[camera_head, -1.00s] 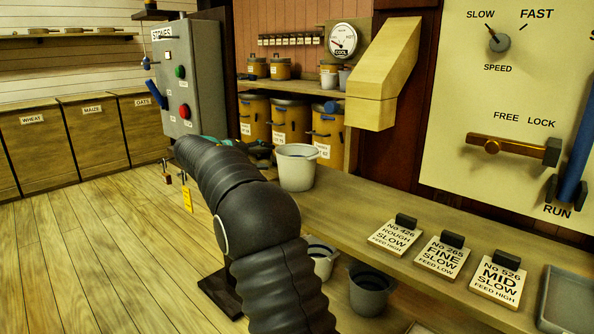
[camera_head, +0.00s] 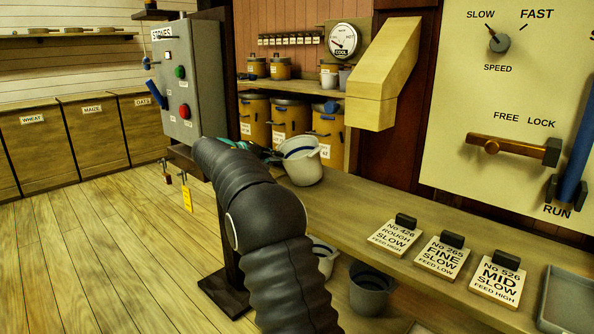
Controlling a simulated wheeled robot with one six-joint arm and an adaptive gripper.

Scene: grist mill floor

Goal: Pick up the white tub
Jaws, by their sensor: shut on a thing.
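The white tub (camera_head: 304,165) is near the far end of the wooden counter, below the wooden chute. It is tilted, and a dark blue band shows inside its rim. My gripper (camera_head: 277,155) is at the tub's left rim, shut on it. I cannot tell whether the tub's base still touches the counter.
The wooden chute (camera_head: 385,75) hangs just right of and above the tub. A grey control box (camera_head: 191,80) stands left. More tubs (camera_head: 369,290) are below the counter.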

